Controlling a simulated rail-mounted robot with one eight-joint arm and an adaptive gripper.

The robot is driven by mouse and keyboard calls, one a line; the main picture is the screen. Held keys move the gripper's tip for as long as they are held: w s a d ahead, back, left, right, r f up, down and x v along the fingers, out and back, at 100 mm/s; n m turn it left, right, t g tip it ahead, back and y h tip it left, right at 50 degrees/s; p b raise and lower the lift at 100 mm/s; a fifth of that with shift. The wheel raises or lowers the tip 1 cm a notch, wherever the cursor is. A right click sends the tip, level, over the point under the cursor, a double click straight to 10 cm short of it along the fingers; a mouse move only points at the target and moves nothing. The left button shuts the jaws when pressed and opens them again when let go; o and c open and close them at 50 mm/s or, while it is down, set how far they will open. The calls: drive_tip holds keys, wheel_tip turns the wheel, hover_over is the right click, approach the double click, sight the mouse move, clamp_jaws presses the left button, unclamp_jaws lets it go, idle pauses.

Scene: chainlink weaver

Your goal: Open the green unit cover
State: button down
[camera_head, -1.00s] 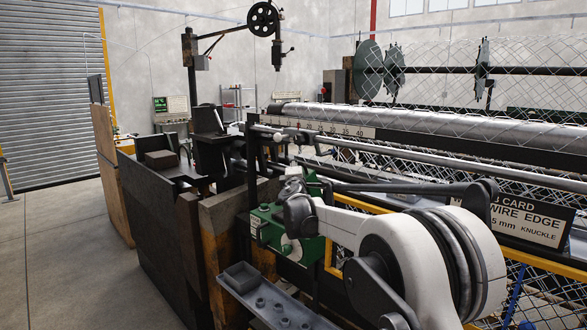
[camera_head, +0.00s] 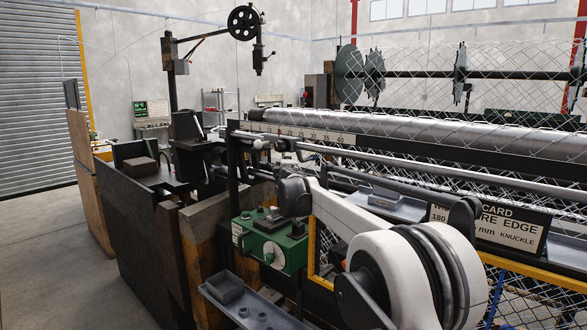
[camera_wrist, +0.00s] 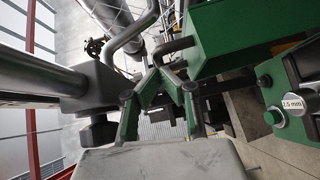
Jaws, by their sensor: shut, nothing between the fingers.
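The green unit (camera_head: 285,252) stands at the left end of the machine in the head view, with a pale round knob on its front. Dark and grey parts sit on its top, and I cannot tell how its cover stands. In the wrist view a large green housing (camera_wrist: 240,35) fills the upper right, close to my gripper. My gripper (camera_wrist: 158,72) is shut and empty in the wrist view, its green-sided fingers coming together below a dark curved handle (camera_wrist: 176,47). I cannot tell whether they touch it. In the head view my wrist hides the fingers.
A grey tray (camera_head: 240,300) juts out below the unit. A long steel roller (camera_head: 400,130) and rails run to the right behind my arm. A knob marked 2.5 mm (camera_wrist: 293,105) is at the right of the wrist view. Open floor (camera_head: 60,260) lies at left.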

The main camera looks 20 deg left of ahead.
drive_tip(key=shift+w+d, duration=0.25)
drive_tip(key=shift+w, duration=0.5)
drive_tip(key=shift+s, duration=0.15)
drive_tip(key=shift+a, duration=0.1)
drive_tip(key=shift+s+r, duration=0.1)
drive_tip(key=shift+s, duration=0.15)
drive_tip(key=s+d+r+b, duration=0.2)
drive_tip(key=s+d+r, duration=0.1)
drive_tip(key=s, duration=0.8)
drive_tip(key=shift+s+d+b, duration=0.15)
drive_tip(key=shift+s+b, duration=0.2)
